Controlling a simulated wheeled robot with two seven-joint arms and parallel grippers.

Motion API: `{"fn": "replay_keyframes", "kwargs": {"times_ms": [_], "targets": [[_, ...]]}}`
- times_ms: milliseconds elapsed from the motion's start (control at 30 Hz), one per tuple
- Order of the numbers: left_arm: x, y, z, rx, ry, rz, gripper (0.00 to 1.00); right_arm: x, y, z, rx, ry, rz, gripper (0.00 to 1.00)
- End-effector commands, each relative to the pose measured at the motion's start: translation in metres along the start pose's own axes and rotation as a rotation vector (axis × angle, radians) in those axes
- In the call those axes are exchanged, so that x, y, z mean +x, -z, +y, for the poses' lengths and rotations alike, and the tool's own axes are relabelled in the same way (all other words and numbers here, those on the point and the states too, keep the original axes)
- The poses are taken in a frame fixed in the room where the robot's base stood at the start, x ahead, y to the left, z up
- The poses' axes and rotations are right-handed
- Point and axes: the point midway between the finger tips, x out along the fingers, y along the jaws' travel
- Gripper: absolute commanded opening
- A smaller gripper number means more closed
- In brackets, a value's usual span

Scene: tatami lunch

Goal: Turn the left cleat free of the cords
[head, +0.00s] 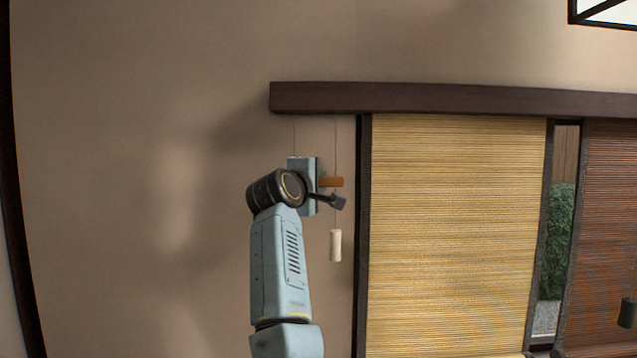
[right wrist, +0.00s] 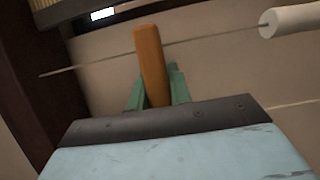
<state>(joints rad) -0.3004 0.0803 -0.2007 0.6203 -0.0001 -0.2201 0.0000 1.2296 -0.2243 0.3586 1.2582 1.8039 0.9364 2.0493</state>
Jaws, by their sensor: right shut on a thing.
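The left cleat is an orange-brown wooden bar (head: 331,182) on the wall left of the yellow blind; in the right wrist view the cleat (right wrist: 150,62) stands out between the fingers. My right gripper (head: 322,182) is shut on the cleat, and its green fingers (right wrist: 158,92) grip it from both sides. A thin cord (head: 335,145) runs down past the cleat to a cream cylindrical pull (head: 335,245). In the right wrist view that cord passes behind the cleat to the pull (right wrist: 292,20). Whether it is wound on the cleat is unclear. My left gripper is out of view.
A dark wooden rail (head: 430,99) runs above the yellow bamboo blind (head: 455,230). A second cord (head: 294,135) hangs behind my right arm. A brown blind (head: 608,220) and a dark green cylinder (head: 627,313) are at the right. The wall to the left is bare.

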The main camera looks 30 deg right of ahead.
Motion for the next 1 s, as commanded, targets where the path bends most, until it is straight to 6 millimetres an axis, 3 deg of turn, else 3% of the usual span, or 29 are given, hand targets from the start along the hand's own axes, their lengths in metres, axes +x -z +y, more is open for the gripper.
{"fn": "replay_keyframes", "kwargs": {"times_ms": [367,733,1000], "targets": [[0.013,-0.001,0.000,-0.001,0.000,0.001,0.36,0.000,0.000,-0.002,-0.150,-0.060,0.000,0.00],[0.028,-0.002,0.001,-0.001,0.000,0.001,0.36,0.000,0.001,0.001,-0.464,-0.190,-0.001,0.00],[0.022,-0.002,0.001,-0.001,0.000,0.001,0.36,0.000,0.001,0.004,-0.702,-0.287,-0.001,0.00]]}}
